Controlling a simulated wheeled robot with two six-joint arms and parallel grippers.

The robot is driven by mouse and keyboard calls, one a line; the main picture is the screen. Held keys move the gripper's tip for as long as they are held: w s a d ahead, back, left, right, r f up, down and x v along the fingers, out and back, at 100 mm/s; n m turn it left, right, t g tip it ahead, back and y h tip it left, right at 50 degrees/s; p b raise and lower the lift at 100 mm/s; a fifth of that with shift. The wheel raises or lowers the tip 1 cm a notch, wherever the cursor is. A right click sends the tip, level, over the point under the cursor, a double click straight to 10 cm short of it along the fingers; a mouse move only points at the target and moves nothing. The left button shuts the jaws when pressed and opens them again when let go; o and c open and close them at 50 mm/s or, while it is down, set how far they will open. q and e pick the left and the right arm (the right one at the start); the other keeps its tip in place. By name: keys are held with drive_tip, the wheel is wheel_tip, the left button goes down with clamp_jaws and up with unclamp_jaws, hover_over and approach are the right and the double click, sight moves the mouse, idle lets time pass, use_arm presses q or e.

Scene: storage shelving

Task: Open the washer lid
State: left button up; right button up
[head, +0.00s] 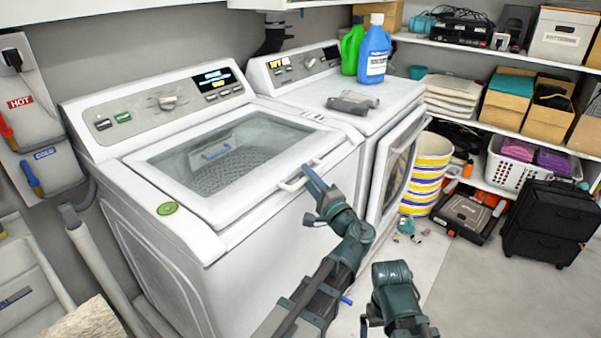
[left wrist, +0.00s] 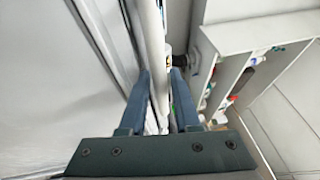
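The washer (head: 150,245) is the left of two white machines in the head view. Its lid (head: 235,155), a glass pane in a white frame, lies down flat over the drum. The white bar handle (head: 290,186) is on the lid's front edge. My left gripper (head: 314,177) is at the right end of this handle. In the left wrist view the handle bar (left wrist: 153,55) runs between the two blue fingers (left wrist: 160,88), which stand apart with narrow gaps beside it. Part of my right arm shows at the bottom of the head view; its fingers do not show.
A second white machine (head: 345,95) stands right of the washer, with green (head: 352,45) and blue (head: 374,50) bottles on top. A yellow-striped bucket (head: 429,172), a toolbox (head: 467,212) and a black case (head: 552,225) stand on the right.

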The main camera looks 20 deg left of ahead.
use_arm(q)
clamp_jaws()
idle(1.4)
